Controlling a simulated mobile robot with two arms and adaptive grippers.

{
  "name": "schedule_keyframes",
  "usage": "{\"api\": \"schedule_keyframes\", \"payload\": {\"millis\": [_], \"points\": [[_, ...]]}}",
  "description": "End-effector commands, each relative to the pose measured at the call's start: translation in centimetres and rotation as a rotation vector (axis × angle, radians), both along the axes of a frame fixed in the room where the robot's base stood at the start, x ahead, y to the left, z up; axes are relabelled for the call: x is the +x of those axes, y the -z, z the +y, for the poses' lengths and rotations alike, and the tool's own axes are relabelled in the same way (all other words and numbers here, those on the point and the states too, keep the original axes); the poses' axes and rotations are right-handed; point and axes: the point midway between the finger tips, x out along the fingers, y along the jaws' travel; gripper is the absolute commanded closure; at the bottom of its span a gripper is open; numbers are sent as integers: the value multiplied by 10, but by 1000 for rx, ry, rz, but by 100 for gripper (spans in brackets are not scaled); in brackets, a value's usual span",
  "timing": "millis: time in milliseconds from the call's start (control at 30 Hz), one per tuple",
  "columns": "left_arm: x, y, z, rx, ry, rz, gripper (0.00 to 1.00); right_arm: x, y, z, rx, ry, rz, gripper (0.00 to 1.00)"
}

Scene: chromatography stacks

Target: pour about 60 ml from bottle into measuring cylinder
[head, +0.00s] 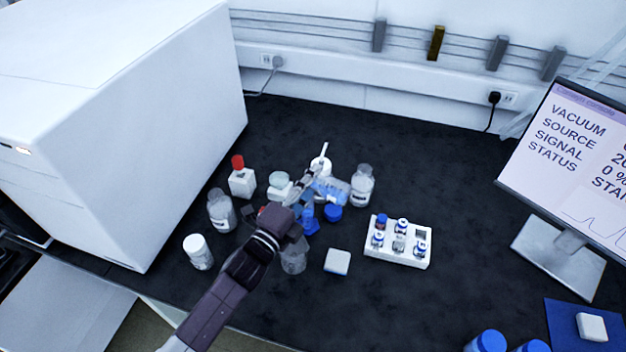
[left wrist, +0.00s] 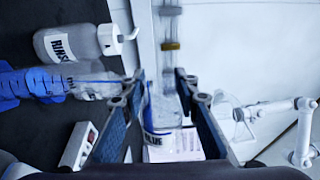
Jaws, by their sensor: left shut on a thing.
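My left gripper (head: 308,186) is shut on a clear bottle (head: 334,188), which looks tilted over on its side in the head view. In the left wrist view the bottle (left wrist: 163,113) sits between both fingers (left wrist: 160,82), with a partly hidden label. The measuring cylinder, with a blue base (head: 309,223), stands just below the gripper in the head view, partly hidden by it. In the left wrist view its blue part (left wrist: 42,82) and clear body lie left of the fingers. I cannot tell the liquid level. My right gripper does not show.
A rinse bottle (head: 321,167), a clear labelled bottle (head: 362,186) and a blue cap (head: 332,212) stand close around the gripper. A white vial rack (head: 402,258) is to the right. A clear vessel (head: 293,261) is in front. The bench's back right is clear.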

Motion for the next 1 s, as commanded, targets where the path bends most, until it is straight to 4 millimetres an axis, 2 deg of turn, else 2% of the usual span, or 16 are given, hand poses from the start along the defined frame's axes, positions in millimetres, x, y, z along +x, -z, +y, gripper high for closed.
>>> {"api": "schedule_keyframes", "payload": {"millis": [800, 1000], "points": [[0, -1, 0, 2, 1, -4, 100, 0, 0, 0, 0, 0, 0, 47], [-2, -5, -3, 149, 0, -98, 100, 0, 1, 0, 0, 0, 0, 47]]}}
